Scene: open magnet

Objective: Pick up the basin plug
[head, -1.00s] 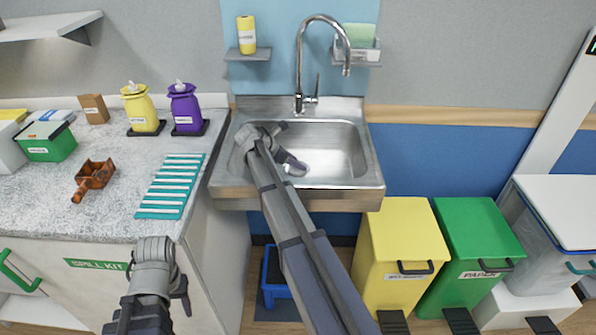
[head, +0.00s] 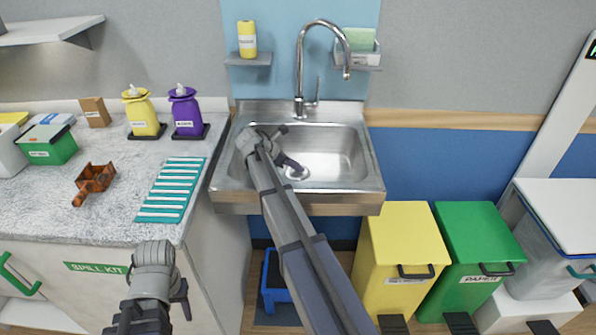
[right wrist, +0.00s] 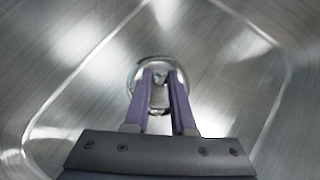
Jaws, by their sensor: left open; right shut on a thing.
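The steel basin (head: 345,165) is under the tap. My right arm reaches into it, and my right gripper (head: 297,168) is low over the round metal drain area at its bottom. In the right wrist view the two purple fingers (right wrist: 161,78) are close together, shut on the shiny round basin plug (right wrist: 158,66). The fingers cover part of the plug, and I cannot tell whether it is seated in the drain or raised. My left gripper (head: 182,294) is open and empty in front of the counter, away from the basin.
A curved tap (head: 300,70) rises behind the basin. Yellow (head: 402,240) and green (head: 478,240) bins stand right of the basin.

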